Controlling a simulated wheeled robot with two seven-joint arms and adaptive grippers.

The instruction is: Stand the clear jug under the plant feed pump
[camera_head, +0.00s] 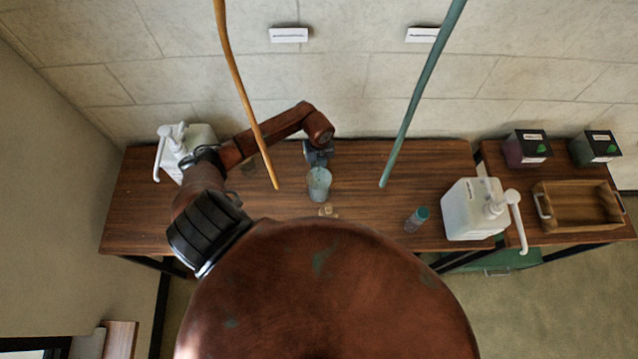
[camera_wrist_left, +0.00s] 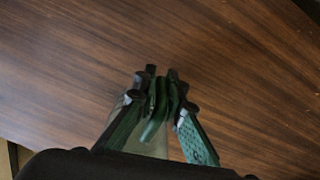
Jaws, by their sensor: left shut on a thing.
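The clear jug (camera_head: 319,186) is in the middle of the head view, over the wooden table. My left gripper (camera_head: 318,158) is at its far side, shut on it. In the left wrist view the fingers of my left gripper (camera_wrist_left: 160,88) close around a dark green part, probably the jug's handle; the jug's body is mostly hidden. I cannot tell whether the jug touches the table. A white pump bucket (camera_head: 200,140) stands at the table's left end, and another (camera_head: 468,212) at its right end. Their labels are not readable, so I cannot tell which is plant feed. My right gripper is out of view.
A teal-capped bottle (camera_head: 416,220) and a small wooden piece (camera_head: 327,211) are near the table's front edge. An orange hose (camera_head: 245,95) and a green one (camera_head: 422,95) hang in view. A wooden tray (camera_head: 540,190) and two dark boxes stand at right.

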